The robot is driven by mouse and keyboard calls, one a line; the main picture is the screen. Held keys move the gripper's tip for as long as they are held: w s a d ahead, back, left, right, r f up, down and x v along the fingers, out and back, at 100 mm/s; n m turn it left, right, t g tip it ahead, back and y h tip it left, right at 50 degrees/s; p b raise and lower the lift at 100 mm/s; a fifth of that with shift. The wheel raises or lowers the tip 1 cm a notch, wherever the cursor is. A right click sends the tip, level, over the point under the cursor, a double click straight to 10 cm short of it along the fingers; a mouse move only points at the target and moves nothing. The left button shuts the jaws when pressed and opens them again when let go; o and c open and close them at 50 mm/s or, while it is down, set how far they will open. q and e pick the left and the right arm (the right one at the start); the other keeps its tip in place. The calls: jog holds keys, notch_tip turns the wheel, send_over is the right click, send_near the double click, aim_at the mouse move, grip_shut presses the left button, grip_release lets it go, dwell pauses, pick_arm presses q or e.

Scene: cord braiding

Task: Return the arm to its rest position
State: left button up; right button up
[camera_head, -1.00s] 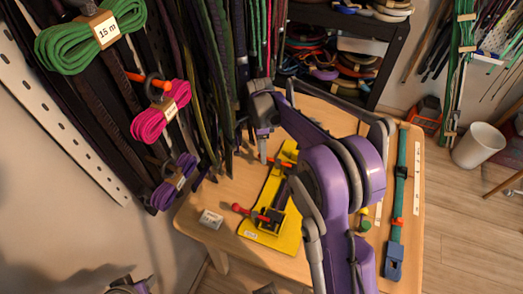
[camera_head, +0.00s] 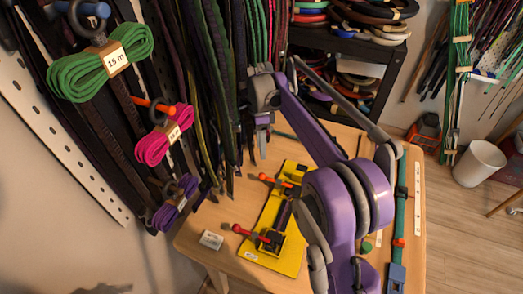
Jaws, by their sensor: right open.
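My right arm, purple and grey, reaches from the bottom of the view over the wooden table (camera_head: 225,262). Its gripper (camera_head: 257,151) is open and looks empty, pointing down near the table's far left edge, beside the hanging cords. The yellow fixture (camera_head: 277,262) with red-handled clamps (camera_head: 246,231) lies on the table, nearer than the gripper and apart from it. Part of the fixture is hidden behind my arm. My left gripper is not in view.
Green (camera_head: 80,78), magenta (camera_head: 155,148) and purple (camera_head: 170,212) cord bundles hang at left. A small white box (camera_head: 211,240) sits on the table. A green strap (camera_head: 400,215) lies at right. A black shelf (camera_head: 388,82) stands behind; a white bin (camera_head: 479,163) stands on the floor.

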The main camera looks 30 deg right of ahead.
dwell(0.4)
jog(key=s+a+n+t+p, duration=0.3)
jog(key=s+a+n, duration=0.1)
jog(key=s+n, duration=0.6)
jog(key=s+a+n+t+p, duration=0.3)
jog(key=s+a+n+t, duration=0.1)
jog(key=s+n, duration=0.7)
jog(key=s+a, duration=0.1)
jog(key=s, duration=0.2)
jog(key=shift+s+r+t+h, duration=0.2)
jog(key=shift+r+t+h, duration=0.1)
jog(key=shift+r, duration=0.1)
jog(key=shift+a, duration=0.1)
